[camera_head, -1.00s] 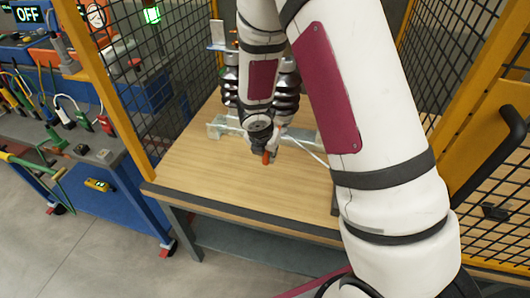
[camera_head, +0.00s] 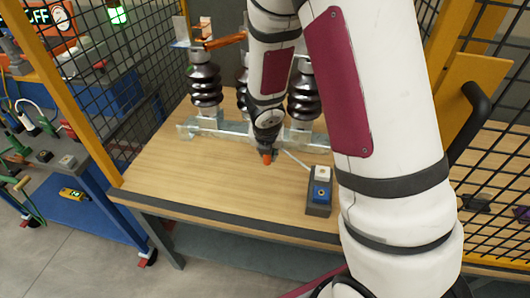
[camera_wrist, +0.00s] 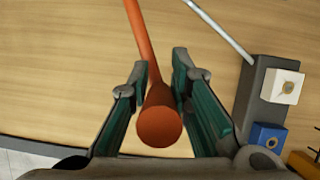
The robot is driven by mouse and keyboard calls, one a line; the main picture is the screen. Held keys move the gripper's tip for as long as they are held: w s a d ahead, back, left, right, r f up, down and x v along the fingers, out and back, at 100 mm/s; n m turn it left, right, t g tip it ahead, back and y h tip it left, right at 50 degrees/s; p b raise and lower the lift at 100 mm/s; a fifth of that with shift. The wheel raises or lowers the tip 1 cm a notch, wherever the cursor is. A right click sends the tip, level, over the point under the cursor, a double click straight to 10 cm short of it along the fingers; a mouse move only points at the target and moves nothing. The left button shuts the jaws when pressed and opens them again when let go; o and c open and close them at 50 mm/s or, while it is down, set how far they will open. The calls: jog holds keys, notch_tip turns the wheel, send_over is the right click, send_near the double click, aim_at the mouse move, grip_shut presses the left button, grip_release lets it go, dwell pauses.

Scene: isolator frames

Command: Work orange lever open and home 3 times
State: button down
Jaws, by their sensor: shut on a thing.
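The orange lever (camera_wrist: 160,118) runs away from the wrist camera between my gripper's green-padded fingers, its round end facing the camera. My gripper (camera_wrist: 161,76) is shut on it near this end. In the head view my gripper (camera_head: 267,150) is low over the table in front of the isolator frame, and the lever's orange end (camera_head: 267,158) shows just below it. The isolator has dark ribbed insulators (camera_head: 205,90) on a pale metal base (camera_head: 185,130). An orange bar (camera_head: 222,42) lies across their tops. My arm hides part of the isolator and the lever's far end.
A grey box with a white and a blue block (camera_head: 318,208) stands right of my gripper; it also shows in the wrist view (camera_wrist: 255,90). A pale rod (camera_head: 295,160) lies between. Mesh fences (camera_head: 110,60) flank the wooden table (camera_head: 170,170). The table's front left is clear.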

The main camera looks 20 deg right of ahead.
jog(key=shift+s+d, duration=0.1)
jog(key=shift+d, duration=0.15)
jog(key=c, duration=1.4)
grip_release()
jog(key=shift+c, duration=0.2)
jog(key=shift+a, duration=0.1)
jog(key=shift+v, duration=0.75)
jog(key=v, duration=1)
jog(key=shift+r, duration=0.15)
jog(key=shift+s, duration=0.1)
